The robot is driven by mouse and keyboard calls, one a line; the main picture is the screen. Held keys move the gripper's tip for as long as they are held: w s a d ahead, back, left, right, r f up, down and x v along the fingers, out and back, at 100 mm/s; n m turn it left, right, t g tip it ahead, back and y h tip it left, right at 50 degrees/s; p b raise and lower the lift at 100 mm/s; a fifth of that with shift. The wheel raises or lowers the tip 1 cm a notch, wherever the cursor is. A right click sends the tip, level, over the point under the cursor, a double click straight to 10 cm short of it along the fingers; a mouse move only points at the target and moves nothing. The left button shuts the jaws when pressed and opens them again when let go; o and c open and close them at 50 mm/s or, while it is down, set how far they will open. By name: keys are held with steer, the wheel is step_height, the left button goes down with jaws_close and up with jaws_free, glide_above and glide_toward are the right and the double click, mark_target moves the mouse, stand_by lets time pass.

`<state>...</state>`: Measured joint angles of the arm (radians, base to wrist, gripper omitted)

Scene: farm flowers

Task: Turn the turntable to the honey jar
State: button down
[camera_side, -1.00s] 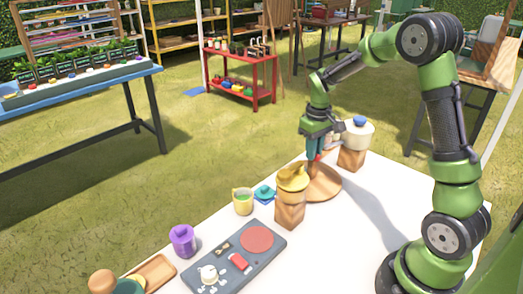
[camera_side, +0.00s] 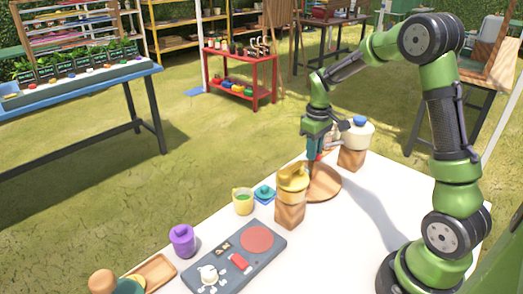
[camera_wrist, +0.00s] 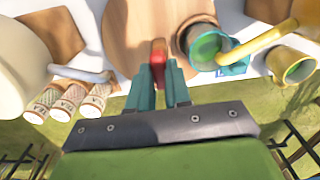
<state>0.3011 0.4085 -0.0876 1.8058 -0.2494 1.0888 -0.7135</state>
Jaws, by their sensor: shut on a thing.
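The turntable is a round wooden disc (camera_side: 328,188) on the white table, and it fills the upper middle of the wrist view (camera_wrist: 130,30). My gripper (camera_side: 314,157) points down at the disc's far part, with its teal fingers shut on a small red knob (camera_wrist: 157,52). The knob shows between the fingertips in the wrist view. I cannot tell which thing is the honey jar.
A cream pot with a blue lid (camera_side: 357,134) stands on a wooden block (camera_side: 351,159) right of my gripper. A yellow vessel (camera_side: 292,179) on another block (camera_side: 289,213) stands left of the disc. A yellow cup (camera_side: 243,201) is further left. White table is clear at right.

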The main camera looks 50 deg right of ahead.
steer(key=shift+r, duration=0.1)
steer(key=c, duration=1.1)
jaws_free()
steer(key=shift+o, duration=0.2)
step_height(320, 180, up, 17)
steer(key=s+a+f+m+t+y, duration=0.2)
steer(key=s+a+m+t, duration=0.2)
steer(key=s+a, duration=1.1)
steer(key=a+t, duration=0.3)
steer(key=shift+a+f, duration=0.15)
